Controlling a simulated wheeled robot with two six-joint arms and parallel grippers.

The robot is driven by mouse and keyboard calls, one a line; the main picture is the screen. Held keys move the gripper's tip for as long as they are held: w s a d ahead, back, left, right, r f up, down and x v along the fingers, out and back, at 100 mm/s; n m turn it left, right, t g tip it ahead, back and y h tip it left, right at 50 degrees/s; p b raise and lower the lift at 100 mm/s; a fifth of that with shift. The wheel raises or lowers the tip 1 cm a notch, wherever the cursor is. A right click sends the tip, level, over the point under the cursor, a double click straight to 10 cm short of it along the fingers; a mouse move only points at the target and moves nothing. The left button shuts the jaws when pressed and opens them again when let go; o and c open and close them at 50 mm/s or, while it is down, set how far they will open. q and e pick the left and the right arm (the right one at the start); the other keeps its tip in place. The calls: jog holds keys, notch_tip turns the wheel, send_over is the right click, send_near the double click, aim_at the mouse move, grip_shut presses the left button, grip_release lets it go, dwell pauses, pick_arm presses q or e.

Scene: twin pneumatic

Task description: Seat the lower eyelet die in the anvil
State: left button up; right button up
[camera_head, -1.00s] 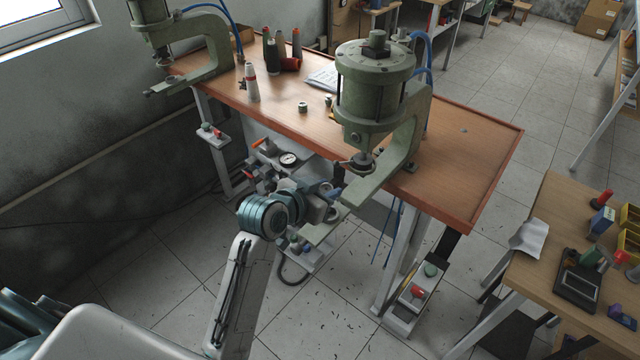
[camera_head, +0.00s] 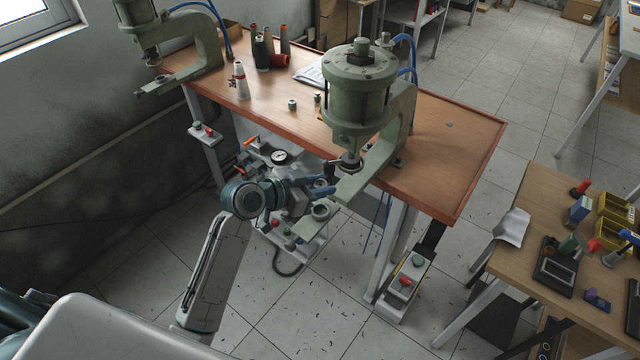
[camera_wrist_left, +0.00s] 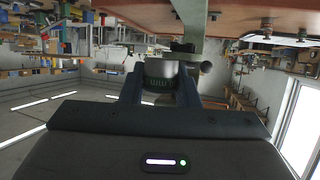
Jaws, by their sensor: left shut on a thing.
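My left gripper (camera_head: 328,187) reaches in from the left beside the lower arm (camera_head: 372,172) of the near green press. In the left wrist view its two dark fingers (camera_wrist_left: 160,92) are shut on a short grey cylindrical die (camera_wrist_left: 160,71) with green marking. The green press arm (camera_wrist_left: 188,14) shows just beyond the die, with the anvil end (camera_wrist_left: 183,46) close behind it. I cannot tell whether die and anvil touch. In the head view the die is too small to make out at the fingers. The press ram (camera_head: 350,160) hangs above the lower arm. My right gripper is not in view.
The wooden bench (camera_head: 440,150) carries thread cones (camera_head: 240,82) and two small metal parts (camera_head: 292,104). A second green press (camera_head: 205,62) stands at the far left. A pressure gauge (camera_head: 279,156) and fittings sit below the bench. A side table (camera_head: 535,215) stands at right.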

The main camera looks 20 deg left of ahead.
pick_arm(q)
jog(key=b, duration=0.4)
send_over(319, 213)
jog(key=shift+d+f, duration=0.1)
jog(key=shift+f, duration=2.8)
jog(key=shift+f+b, duration=0.9)
jog(key=shift+b, duration=0.15)
jog(key=o, duration=1.1)
jog(key=shift+o, duration=0.2)
jog(key=b+v, duration=0.2)
jog(key=v, duration=0.7)
jog(key=shift+f+b, duration=0.1)
jog(key=shift+b, duration=0.25)
jog(key=shift+v, duration=0.95)
